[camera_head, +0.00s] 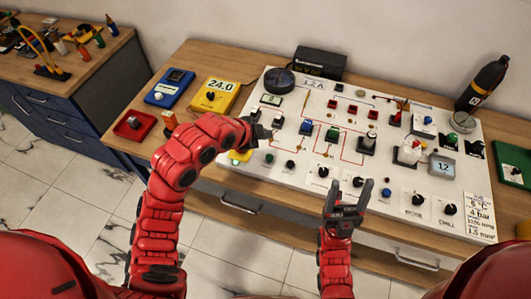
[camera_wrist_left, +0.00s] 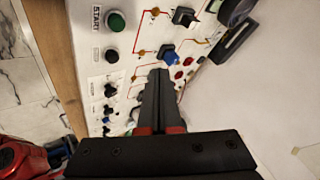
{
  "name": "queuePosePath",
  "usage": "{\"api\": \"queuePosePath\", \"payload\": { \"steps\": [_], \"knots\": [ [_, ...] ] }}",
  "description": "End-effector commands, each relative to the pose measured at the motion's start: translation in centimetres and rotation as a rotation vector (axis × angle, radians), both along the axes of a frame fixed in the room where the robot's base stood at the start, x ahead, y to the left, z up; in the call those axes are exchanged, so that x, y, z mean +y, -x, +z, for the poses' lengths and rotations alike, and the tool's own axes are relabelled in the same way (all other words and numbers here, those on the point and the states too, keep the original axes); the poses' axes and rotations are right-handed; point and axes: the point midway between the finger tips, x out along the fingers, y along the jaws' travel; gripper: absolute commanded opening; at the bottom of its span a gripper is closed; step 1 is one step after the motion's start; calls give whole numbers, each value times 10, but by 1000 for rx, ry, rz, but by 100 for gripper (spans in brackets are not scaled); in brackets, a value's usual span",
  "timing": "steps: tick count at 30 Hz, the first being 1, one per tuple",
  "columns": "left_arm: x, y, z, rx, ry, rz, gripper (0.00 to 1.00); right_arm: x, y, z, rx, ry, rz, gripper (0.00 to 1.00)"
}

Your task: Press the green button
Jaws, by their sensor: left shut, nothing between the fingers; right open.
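The green button (camera_head: 270,158) sits at the left end of the front row on the white panel (camera_head: 250,182). In the left wrist view the green button (camera_wrist_left: 115,20) is beside the label START, up and left of my fingertips. My left gripper (camera_head: 266,131) is shut and empty over the panel's left part, behind the green button in the head view and apart from it. Its fingers (camera_wrist_left: 158,72) point toward a blue switch (camera_wrist_left: 170,57) in the wrist view. My right gripper (camera_head: 349,184) is open and empty near the panel's front edge.
Black knobs (camera_head: 323,172), switches and red buttons (camera_head: 332,104) crowd the panel. A yellow meter (camera_head: 214,95) and blue meter (camera_head: 168,88) stand to its left, with a red tray (camera_head: 134,124). A black bottle (camera_head: 482,84) stands at the back right.

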Motion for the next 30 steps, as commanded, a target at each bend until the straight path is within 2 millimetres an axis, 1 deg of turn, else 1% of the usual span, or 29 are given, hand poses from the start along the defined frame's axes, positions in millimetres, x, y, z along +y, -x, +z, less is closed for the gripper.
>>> {"api": "queuePosePath", "payload": {
  "steps": [8, 14, 17, 26, 27, 30],
  "knots": [
    [0, -1, -1, -1, 4, 3, 0, 0, 0, -1, 0, 0, 0, 66],
    [0, -1, -11, 0, 5, 2, 0, 0, 0, -5, 0, 0, 0, 66],
    [0, -1, -21, 0, 5, 3, 0, 0, 0, -9, 0, 0, 0, 66],
    [0, -1, -62, -2, 5, 3, 0, 0, 0, -27, 0, 0, 0, 66],
    [0, -1, -70, -3, 5, 4, 0, 0, 0, -33, 0, 0, 0, 66],
    [0, -1, -82, -4, 5, 4, 0, 0, 0, -44, 0, 0, 0, 66]
  ]
}}
